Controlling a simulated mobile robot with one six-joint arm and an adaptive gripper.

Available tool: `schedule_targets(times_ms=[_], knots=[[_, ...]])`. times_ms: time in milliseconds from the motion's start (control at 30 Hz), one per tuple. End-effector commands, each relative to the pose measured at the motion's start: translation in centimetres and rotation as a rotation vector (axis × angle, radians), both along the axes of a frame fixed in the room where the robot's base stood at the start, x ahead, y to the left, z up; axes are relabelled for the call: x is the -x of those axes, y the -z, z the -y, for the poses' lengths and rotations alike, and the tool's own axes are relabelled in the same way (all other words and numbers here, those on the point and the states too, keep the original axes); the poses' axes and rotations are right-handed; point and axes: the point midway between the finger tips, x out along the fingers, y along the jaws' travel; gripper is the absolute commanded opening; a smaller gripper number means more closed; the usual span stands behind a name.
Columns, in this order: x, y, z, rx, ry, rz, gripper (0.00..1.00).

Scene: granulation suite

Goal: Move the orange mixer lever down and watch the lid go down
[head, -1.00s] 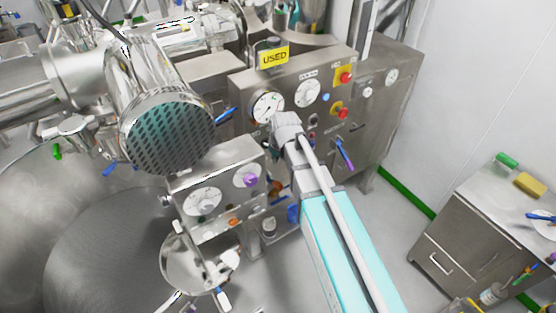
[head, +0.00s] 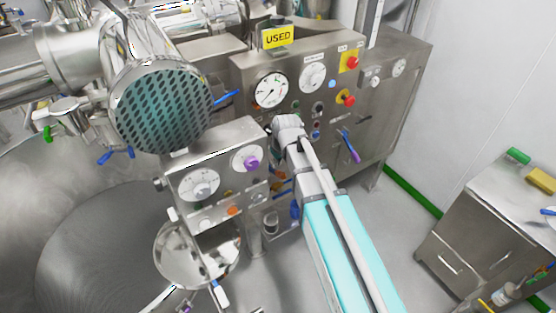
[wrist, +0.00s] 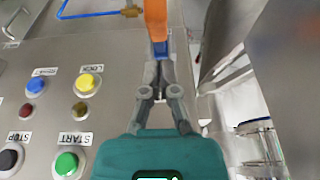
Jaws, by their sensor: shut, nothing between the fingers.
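The orange lever (wrist: 155,18) enters at the top of the wrist view, with a blue part at its lower end. My gripper (wrist: 159,68) is shut and empty, its fingertips just below that blue part. I cannot tell whether they touch it. In the head view my arm's end is in front of the steel control cabinet, and my gripper is hidden behind the arm. I cannot make out the mixer lid for certain in either view.
A button panel (wrist: 52,108) with yellow, blue, green and black buttons lies left of my gripper. In the head view, a steel control box (head: 178,202) stands left of my arm. A steel side cabinet (head: 458,230) stands at right, with open floor between.

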Motion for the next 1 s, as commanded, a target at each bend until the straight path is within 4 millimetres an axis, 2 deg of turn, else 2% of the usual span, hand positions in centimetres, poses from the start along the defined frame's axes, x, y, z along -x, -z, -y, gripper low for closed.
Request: schedule_targets(times_ms=[33,300,1000], knots=[[0.2,0.7,0.2,0.0,0.0,0.0,0.0],[0.7,1.6,0.5,0.0,0.0,0.0,0.0],[0.8,1.8,0.9,-0.006,0.004,0.009,0.0]])
